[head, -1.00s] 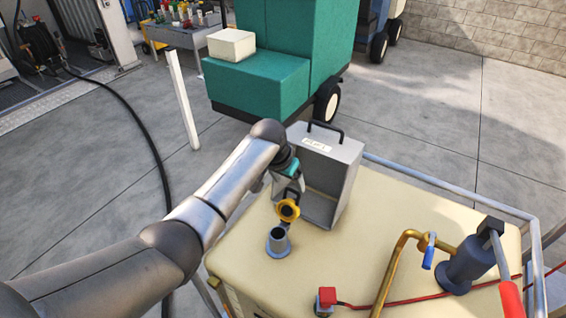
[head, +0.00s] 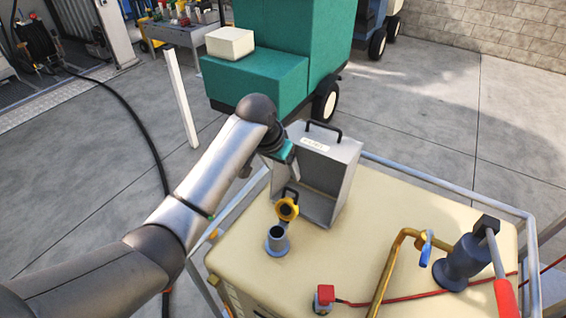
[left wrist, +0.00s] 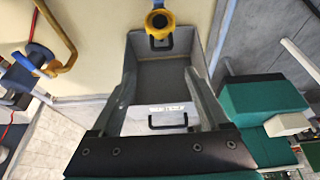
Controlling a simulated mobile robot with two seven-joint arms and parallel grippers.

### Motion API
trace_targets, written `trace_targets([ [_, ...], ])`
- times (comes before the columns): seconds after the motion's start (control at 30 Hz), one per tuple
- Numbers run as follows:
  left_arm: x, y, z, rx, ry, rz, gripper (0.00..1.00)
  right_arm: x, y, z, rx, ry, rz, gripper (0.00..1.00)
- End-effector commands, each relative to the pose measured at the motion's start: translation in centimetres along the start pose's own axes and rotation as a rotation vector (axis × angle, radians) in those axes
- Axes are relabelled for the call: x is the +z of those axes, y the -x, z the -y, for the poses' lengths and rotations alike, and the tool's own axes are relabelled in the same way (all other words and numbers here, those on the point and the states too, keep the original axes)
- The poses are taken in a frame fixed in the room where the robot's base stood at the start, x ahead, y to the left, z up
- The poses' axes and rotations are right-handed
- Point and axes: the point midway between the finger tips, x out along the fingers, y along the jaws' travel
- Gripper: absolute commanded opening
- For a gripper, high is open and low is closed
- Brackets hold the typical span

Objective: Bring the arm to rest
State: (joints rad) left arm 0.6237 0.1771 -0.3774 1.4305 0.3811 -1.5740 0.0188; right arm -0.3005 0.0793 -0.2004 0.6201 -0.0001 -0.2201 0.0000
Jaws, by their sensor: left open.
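My left arm comes in from the left, with its left gripper (head: 294,172) in front of the open grey box (head: 335,167) on the cream tank top (head: 370,225). The gripper is small and partly hidden behind the wrist in the head view. In the left wrist view the two fingers (left wrist: 163,95) stand wide apart with nothing between them; the grey box (left wrist: 163,75) lies beyond. A yellow cap (head: 287,209) is tilted open above the grey filler neck (head: 278,240); the cap also shows in the left wrist view (left wrist: 158,22). My right gripper is not in view.
A blue-grey pump (head: 462,262) with a red handle, a brass pipe (head: 385,275) and a red clamp (head: 325,295) are on the tank top. A metal rail (head: 440,188) edges it. Teal machinery (head: 265,80) and a white post (head: 181,100) stand behind. The floor at right is clear.

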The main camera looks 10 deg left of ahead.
Motion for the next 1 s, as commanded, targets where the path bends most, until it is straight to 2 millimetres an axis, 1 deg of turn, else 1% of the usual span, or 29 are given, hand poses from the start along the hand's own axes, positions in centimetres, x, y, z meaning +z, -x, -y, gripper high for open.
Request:
trace_targets([
  [0.17,0.0,0.0,0.0,0.0,0.0,0.0,0.79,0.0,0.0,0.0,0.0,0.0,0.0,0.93],
  [0.23,0.4,-0.2,-0.2,0.002,-0.001,0.001,0.79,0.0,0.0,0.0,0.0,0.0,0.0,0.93],
  [0.27,0.7,-0.3,-0.3,0.003,-0.001,0.002,0.79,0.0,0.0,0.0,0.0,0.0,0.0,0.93],
  [0.37,2.7,-1.1,-1.2,0.011,-0.001,0.007,0.79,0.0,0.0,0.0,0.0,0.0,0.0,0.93],
  [0.47,5.8,-1.9,-2.3,0.019,0.004,0.012,0.79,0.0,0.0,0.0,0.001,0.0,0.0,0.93],
  [0.5,7.3,-2.2,-2.8,0.022,0.007,0.014,0.79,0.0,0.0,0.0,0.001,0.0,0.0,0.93],
  [0.67,12.9,-2.3,-4.3,0.022,0.029,0.018,0.79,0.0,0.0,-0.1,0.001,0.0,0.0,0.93],
  [0.7,14.3,-2.2,-4.7,0.021,0.036,0.02,0.79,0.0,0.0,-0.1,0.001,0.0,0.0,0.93],
  [0.83,18.9,-1.3,-5.5,0.009,0.063,0.028,0.79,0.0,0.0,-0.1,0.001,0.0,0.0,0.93],
  [0.9,21.2,-0.6,-5.8,-0.001,0.08,0.033,0.79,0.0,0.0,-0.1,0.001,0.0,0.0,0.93],
  [1.0,24.1,0.7,-6.0,-0.019,0.101,0.041,0.79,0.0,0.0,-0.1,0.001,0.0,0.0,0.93],
])
